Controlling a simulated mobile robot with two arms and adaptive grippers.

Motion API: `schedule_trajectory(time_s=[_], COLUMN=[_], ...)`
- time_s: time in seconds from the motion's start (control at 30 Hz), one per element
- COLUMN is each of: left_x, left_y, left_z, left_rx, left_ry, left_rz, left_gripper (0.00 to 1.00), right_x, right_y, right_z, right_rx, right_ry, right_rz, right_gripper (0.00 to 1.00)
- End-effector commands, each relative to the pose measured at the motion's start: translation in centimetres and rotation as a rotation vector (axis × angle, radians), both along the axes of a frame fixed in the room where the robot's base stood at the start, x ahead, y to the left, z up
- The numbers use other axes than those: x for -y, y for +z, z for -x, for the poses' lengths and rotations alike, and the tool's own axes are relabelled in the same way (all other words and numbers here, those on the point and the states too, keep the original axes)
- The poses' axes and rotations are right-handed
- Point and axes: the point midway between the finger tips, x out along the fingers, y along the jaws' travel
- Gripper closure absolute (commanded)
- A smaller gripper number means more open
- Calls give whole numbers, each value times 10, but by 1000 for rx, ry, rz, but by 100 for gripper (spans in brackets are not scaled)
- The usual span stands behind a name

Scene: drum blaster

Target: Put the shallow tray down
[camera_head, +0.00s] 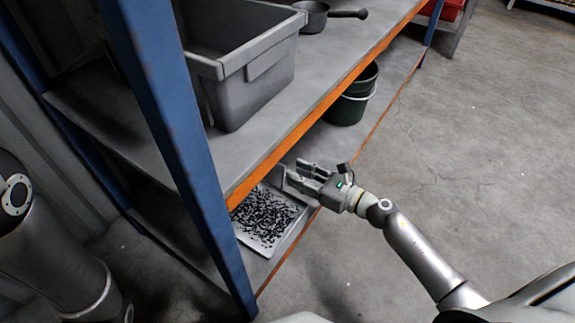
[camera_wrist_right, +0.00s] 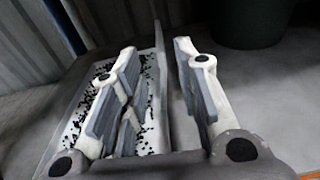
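The shallow tray (camera_head: 291,233) is a pale, low-walled tray with many small black bits in it. It sits on the lower shelf, partly hidden by the orange shelf edge and blue post. My right gripper (camera_head: 293,177) is at the tray's far right side. In the right wrist view, its two fingers (camera_wrist_right: 154,52) stand apart, with the tray's thin side wall (camera_wrist_right: 161,85) between them. I see a gap between the wall and the right finger; contact with the left finger is unclear. My left gripper is out of view.
The upper shelf, edged in orange (camera_head: 310,120), overhangs the tray and holds a grey bin (camera_head: 250,85) and a dark pan (camera_head: 313,17). A dark green bucket (camera_head: 350,98) stands farther along the lower shelf. A blue post (camera_head: 180,140) stands in front. The concrete floor (camera_head: 480,150) at right is clear.

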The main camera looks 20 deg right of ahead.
Motion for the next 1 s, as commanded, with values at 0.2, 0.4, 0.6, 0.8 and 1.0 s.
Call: schedule_trajectory(time_s=[0.2, 0.4, 0.6, 0.8, 1.0], left_x=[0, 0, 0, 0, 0], left_y=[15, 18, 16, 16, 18], left_z=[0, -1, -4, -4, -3], left_rx=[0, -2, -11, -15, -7], left_ry=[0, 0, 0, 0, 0], left_rz=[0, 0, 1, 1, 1], left_gripper=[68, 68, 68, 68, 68], right_x=[26, 38, 40, 40, 40], right_y=[5, 6, 6, 6, 7], right_z=[36, 52, 54, 54, 54], right_rx=[-2, 0, 3, 2, 2], right_ry=[-1, 1, 1, 0, 0], right_rz=[2, 1, 2, 1, 1], right_gripper=[70, 70, 70, 70, 70])
